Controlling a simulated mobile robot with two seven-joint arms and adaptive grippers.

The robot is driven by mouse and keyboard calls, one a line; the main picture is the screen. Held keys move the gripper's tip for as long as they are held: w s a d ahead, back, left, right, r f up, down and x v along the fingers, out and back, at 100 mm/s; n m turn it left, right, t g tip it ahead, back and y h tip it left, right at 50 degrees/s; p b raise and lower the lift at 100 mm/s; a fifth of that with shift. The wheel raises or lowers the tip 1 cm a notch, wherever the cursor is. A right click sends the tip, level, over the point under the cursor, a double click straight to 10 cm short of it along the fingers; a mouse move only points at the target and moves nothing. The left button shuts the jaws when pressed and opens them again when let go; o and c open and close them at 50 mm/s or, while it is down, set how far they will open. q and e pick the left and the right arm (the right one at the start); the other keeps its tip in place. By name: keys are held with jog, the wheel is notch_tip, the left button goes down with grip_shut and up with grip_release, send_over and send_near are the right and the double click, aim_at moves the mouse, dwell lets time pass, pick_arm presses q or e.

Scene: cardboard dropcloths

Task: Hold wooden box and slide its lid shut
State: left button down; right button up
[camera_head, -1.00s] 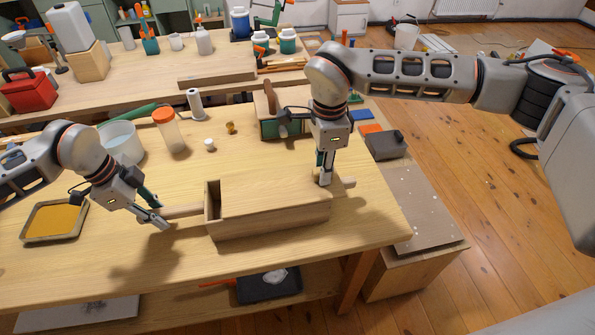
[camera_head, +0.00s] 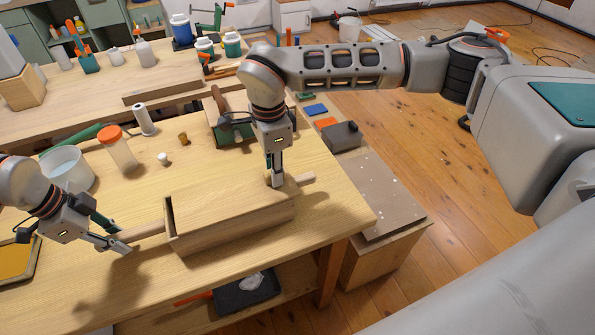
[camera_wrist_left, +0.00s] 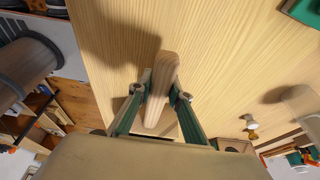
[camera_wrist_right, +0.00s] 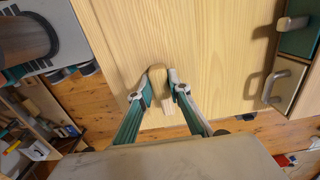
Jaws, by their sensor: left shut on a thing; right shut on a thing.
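The wooden box (camera_head: 232,231) lies lengthwise on the workbench, with its flat lid (camera_head: 222,197) on top. A narrow dark gap shows between the lid and the box's left end. My left gripper (camera_head: 124,245) is shut on the wooden handle (camera_head: 148,231) at that end; the handle also shows between the fingers in the left wrist view (camera_wrist_left: 162,78). My right gripper (camera_head: 275,180) is shut on a rounded wooden handle (camera_head: 305,178) at the lid's right end, which also shows in the right wrist view (camera_wrist_right: 157,82). The fingers hide part of each handle.
Behind the box stand a jar with an orange cap (camera_head: 118,150), a white tub (camera_head: 67,168) and small knobs. A green-and-wood case (camera_head: 228,118) stands behind my right gripper. The bench's front edge runs close before the box.

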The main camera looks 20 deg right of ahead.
jog(key=shift+a, duration=1)
jog(key=o, duration=0.9)
jog(key=shift+o, duration=0.2)
jog(key=shift+r, duration=3.5)
pick_arm(q)
jog(key=c, duration=1.8)
grip_release()
jog(key=shift+o, duration=0.5)
jog(key=shift+r, duration=0.15)
pick_arm(e)
jog(key=shift+r, duration=0.1)
